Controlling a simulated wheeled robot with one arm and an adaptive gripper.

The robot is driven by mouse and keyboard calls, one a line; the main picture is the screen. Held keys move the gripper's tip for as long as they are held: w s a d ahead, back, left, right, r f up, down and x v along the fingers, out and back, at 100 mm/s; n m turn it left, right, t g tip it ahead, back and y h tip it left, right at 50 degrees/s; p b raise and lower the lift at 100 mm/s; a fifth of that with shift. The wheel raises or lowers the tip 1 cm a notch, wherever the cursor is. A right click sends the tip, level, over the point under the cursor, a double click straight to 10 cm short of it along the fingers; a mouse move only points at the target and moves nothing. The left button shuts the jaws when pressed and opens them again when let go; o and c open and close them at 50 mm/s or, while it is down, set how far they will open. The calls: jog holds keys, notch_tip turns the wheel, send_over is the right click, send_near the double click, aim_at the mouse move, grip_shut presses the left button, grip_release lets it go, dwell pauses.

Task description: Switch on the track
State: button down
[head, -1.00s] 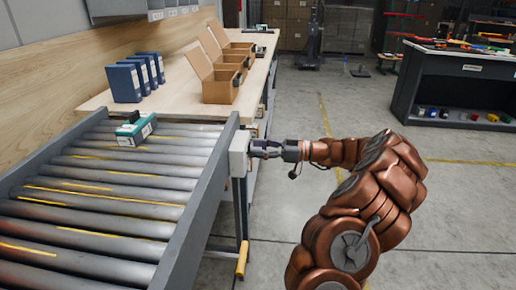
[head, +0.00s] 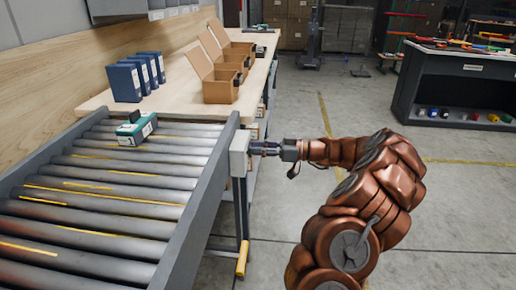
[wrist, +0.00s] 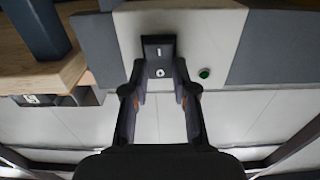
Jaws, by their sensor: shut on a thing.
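The track is a roller conveyor (head: 110,190) with grey rollers at the left of the head view. A pale control box (head: 239,153) is fixed at its right side rail; the wrist view shows the box face (wrist: 205,40). My gripper (head: 262,148) is at the box. In the wrist view my gripper (wrist: 160,72) has its fingertips at both sides of the switch's lower part, shut on it.
A teal and white box (head: 136,129) lies on the rollers. Blue binders (head: 130,80) and open cardboard boxes (head: 222,85) stand on the wooden bench (head: 185,98) behind. The floor (head: 300,215) right of the conveyor is clear.

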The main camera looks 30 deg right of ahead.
jog(key=shift+f+b, duration=0.15)
jog(key=shift+b, duration=0.3)
jog(key=b, duration=0.3)
jog(key=shift+f+t+y, duration=0.1)
jog(key=shift+t+y, duration=0.3)
jog(key=b, duration=0.2)
jog(key=shift+f+t+y+b, duration=0.1)
jog(key=shift+t+y+b, duration=0.2)
jog(key=shift+y+b, duration=0.1)
jog(key=shift+t+y+b, duration=0.3)
jog(key=shift+b, duration=0.4)
jog(key=shift+d, duration=0.1)
jog(key=c, duration=0.9)
grip_release()
jog(key=shift+s, duration=0.1)
